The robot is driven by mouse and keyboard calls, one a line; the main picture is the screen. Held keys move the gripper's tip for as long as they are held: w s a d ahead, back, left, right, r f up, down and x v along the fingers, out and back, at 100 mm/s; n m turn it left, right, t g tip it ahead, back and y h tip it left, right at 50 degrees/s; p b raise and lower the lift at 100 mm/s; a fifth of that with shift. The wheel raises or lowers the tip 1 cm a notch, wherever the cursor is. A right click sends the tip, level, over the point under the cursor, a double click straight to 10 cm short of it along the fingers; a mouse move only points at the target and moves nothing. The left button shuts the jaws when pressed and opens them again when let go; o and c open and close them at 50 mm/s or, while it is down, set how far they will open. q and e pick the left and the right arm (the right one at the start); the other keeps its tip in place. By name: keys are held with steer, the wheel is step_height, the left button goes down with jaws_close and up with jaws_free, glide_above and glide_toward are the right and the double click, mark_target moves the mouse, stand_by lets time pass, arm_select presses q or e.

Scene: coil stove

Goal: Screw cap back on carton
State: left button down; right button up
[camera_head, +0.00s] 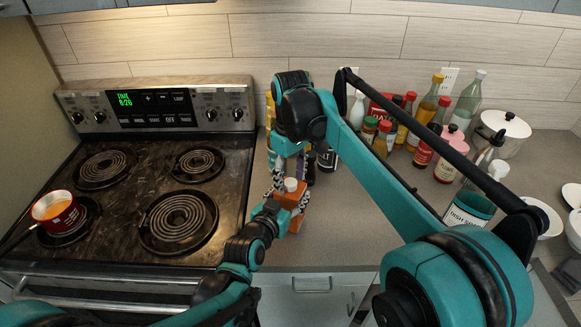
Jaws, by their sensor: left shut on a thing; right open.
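An orange carton (296,222) stands upright on the counter just right of the stove. A white cap (291,184) shows at its top; I cannot tell whether it is threaded on or only resting there. My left gripper (279,203) comes in from the front left and is shut on the carton's side. My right gripper (291,172) reaches down from above and behind the carton. It is open, with its fingers close to the cap; I cannot tell whether they touch it. The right arm hides part of the area behind the carton.
The coil stove (150,190) lies left, with a red pot (57,212) on its front left burner. Several bottles and jars crowd the back right, including a dish soap bottle (468,208) and a white lidded pot (505,133). Counter in front of the carton is clear.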

step_height(320, 180, up, 12)
steer(key=shift+f, duration=0.2)
arm_select(q)
steer(key=shift+c, duration=1.9)
jaws_free()
steer(key=v, duration=1.2)
steer(key=shift+d, duration=0.1)
